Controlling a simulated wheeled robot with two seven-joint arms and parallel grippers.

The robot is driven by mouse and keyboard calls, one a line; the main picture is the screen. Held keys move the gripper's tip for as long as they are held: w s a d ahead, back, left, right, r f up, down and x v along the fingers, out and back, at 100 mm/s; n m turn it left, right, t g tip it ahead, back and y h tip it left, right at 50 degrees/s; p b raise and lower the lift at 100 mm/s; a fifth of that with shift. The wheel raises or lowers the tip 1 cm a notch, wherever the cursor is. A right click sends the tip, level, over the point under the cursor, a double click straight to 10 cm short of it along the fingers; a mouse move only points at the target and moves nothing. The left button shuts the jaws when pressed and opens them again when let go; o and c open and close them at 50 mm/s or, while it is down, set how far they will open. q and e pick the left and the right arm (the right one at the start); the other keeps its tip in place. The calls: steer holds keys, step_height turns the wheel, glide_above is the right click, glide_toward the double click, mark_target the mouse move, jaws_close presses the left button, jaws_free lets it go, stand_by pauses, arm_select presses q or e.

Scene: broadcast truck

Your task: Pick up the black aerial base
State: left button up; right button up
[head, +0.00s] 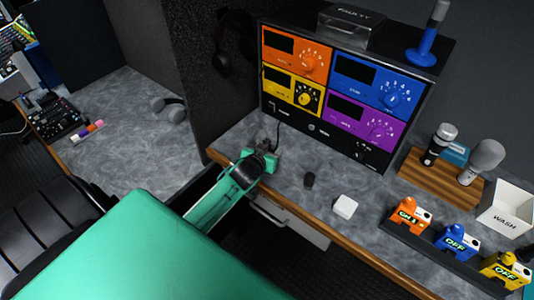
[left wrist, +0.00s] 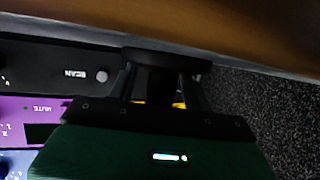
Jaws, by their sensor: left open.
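A dark disc with a short stem, apparently the black aerial base (left wrist: 166,56), shows right in front of my left gripper (left wrist: 163,88) in the left wrist view. The stem stands between the two fingers, which are open, with yellow showing at their inner sides. I cannot tell whether either finger touches it. In the head view my left gripper (head: 267,156) is at the counter's front edge, left of the rack, and largely hides the base. My right gripper is not in view.
The rack (head: 333,93) with coloured panels stands behind; a blue-based aerial (head: 428,42) is on it. A dark partition (head: 222,85) is on the left.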

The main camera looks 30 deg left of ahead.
arm_select(q)
steer(key=c, duration=1)
jaws_close()
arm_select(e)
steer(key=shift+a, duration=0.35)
arm_select(q)
steer(key=shift+r, duration=0.1)
